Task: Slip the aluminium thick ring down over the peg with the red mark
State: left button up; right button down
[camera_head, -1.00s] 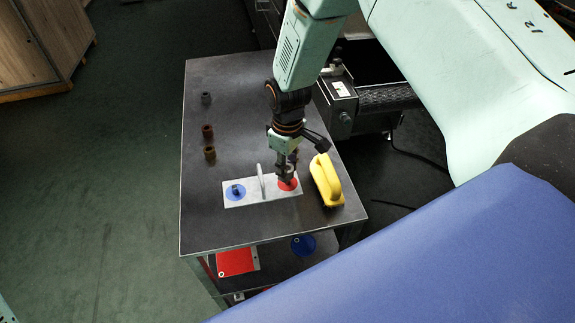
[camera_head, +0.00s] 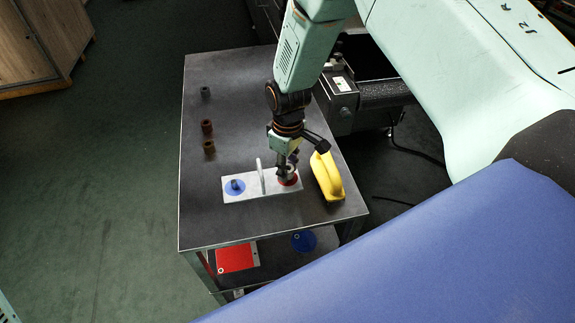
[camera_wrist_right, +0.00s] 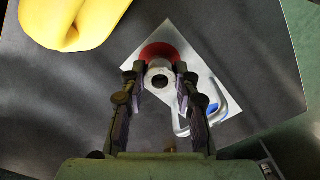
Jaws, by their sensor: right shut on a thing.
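My right gripper (camera_head: 287,170) is shut on the aluminium thick ring (camera_wrist_right: 158,70), a pale grey ring with a dark hole, at the red mark (camera_head: 291,182). In the right wrist view the ring sits between the fingertips (camera_wrist_right: 160,75), over the red disc (camera_wrist_right: 157,50). The peg with the red mark is hidden by the ring and fingers. I cannot tell whether the ring is around the peg or above it. The white plate (camera_head: 253,194) also carries a blue mark with a dark peg (camera_head: 236,186). My left gripper is not in view.
An upright handle (camera_head: 260,176) stands mid-plate, left of the gripper. A yellow handled object (camera_head: 327,177) stands close on the right. Several small dark and brown rings or bushings (camera_head: 207,127) stand at the table's left. The front of the table (camera_head: 220,228) is clear.

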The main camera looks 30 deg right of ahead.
jog(key=shift+f+b, duration=0.3)
jog(key=shift+f, duration=0.3)
jog(key=c, duration=0.9)
grip_release()
notch_tip(320, 180, up, 12)
jog(key=shift+r, duration=0.1)
